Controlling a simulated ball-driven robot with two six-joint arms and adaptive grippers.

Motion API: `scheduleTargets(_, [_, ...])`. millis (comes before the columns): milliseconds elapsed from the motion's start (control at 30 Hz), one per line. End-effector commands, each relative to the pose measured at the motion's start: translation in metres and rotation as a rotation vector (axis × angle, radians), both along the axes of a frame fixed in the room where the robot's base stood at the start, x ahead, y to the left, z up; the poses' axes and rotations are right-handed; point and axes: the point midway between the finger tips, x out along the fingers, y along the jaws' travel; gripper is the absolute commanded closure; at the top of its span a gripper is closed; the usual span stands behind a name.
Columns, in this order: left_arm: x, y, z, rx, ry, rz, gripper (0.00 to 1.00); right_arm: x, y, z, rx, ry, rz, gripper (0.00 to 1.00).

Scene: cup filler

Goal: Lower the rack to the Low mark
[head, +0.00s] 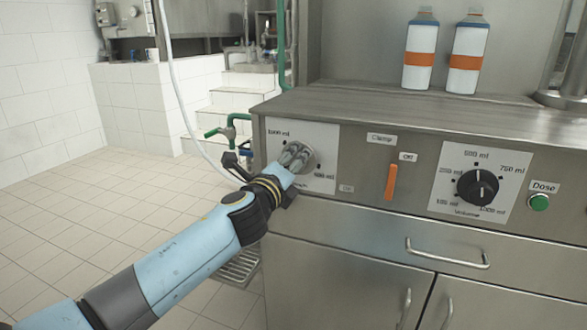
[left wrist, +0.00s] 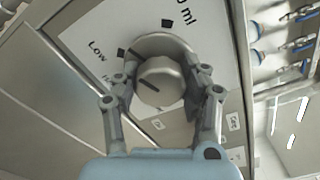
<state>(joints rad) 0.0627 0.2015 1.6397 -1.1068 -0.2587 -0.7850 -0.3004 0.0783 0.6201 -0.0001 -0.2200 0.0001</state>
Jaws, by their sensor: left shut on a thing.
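The rack knob (left wrist: 160,85) is a pale grey round knob on a white label plate (left wrist: 90,28) on the machine's front. A short dark line on its face slants toward the upper left in the left wrist view. The word "Low" and a black square mark (left wrist: 121,52) lie up and left of the knob; another black mark (left wrist: 167,23) and an "ml" label are above. My left gripper (head: 294,156) is shut on the knob, one finger on each side. In the head view the fingers hide most of the knob. My right gripper is not in view.
Right of the knob are an orange clamp lever (head: 391,181) by "Off", a black volume knob (head: 477,187) and a green Dose button (head: 539,202). Two bottles with orange bands (head: 421,50) (head: 467,52) stand on the ledge. A white hose (head: 181,100) hangs behind my left arm.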

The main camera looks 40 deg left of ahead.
Motion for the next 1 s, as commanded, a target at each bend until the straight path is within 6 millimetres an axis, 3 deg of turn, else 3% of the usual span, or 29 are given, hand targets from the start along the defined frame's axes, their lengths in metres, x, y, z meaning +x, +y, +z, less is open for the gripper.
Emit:
scheduleTargets(500, [-0.001, 0.001, -0.004, -0.394, -0.091, 0.001, 0.88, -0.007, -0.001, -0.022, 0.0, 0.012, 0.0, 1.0])
scheduleTargets(1000, [0.0, 0.001, -0.003, -0.517, -0.121, 0.002, 0.88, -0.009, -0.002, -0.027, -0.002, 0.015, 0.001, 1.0])
